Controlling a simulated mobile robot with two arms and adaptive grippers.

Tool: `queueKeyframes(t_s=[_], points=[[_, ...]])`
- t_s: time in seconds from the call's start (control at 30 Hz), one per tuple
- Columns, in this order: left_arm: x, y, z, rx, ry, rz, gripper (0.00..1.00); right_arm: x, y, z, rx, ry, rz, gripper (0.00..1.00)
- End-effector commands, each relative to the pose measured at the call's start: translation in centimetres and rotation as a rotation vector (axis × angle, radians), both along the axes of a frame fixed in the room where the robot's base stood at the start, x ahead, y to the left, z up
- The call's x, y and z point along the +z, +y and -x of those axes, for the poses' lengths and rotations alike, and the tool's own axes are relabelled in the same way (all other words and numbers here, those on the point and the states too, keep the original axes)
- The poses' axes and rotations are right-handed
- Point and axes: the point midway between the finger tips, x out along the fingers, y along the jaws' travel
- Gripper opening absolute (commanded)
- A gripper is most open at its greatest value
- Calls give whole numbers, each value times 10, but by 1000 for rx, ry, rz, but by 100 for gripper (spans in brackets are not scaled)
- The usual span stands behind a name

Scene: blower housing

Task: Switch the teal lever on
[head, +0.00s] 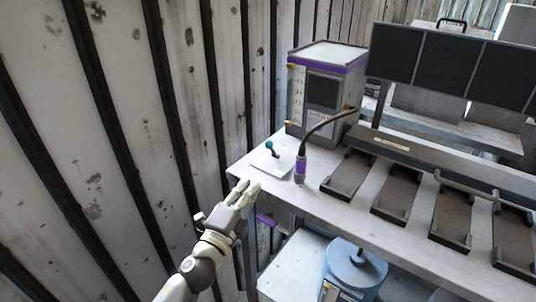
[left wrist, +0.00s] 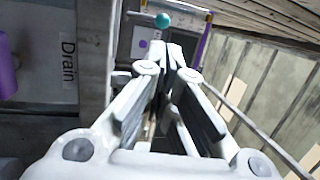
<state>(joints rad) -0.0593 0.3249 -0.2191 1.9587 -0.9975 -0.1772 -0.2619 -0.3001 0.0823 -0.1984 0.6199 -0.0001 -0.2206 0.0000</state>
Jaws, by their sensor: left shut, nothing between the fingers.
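The teal lever (head: 270,146) stands on a pale base plate (head: 273,160) near the left end of the workbench. It has a teal ball on a dark stem, tilted toward the upper left in the head view. In the left wrist view its teal ball (left wrist: 162,20) shows just beyond the fingertips. My left gripper (head: 246,188) is shut and empty at the bench's front left edge, short of the lever and apart from it. The left wrist view shows its fingertips (left wrist: 167,48) close together. My right gripper is in neither view.
A grey and purple box (head: 325,85) stands behind the lever. A purple-handled tool (head: 300,168) with a curved cable stands to its right. Several dark trays (head: 348,174) fill the bench further right. A ribbed wall (head: 120,120) borders the left. A blue round container (head: 355,268) sits below the bench.

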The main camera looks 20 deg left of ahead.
Motion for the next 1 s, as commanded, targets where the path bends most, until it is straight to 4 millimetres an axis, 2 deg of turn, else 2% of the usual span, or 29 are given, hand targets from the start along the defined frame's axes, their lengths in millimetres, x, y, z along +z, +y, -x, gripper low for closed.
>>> queueKeyframes(t_s=[0.6, 0.8, 1.0], points=[[21, -15, -99, 1, -1, 1, 0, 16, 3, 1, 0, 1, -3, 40], [23, -18, -115, 0, 0, 1, 0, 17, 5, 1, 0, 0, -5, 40], [23, -19, -118, 0, 1, 2, 0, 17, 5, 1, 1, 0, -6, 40]])
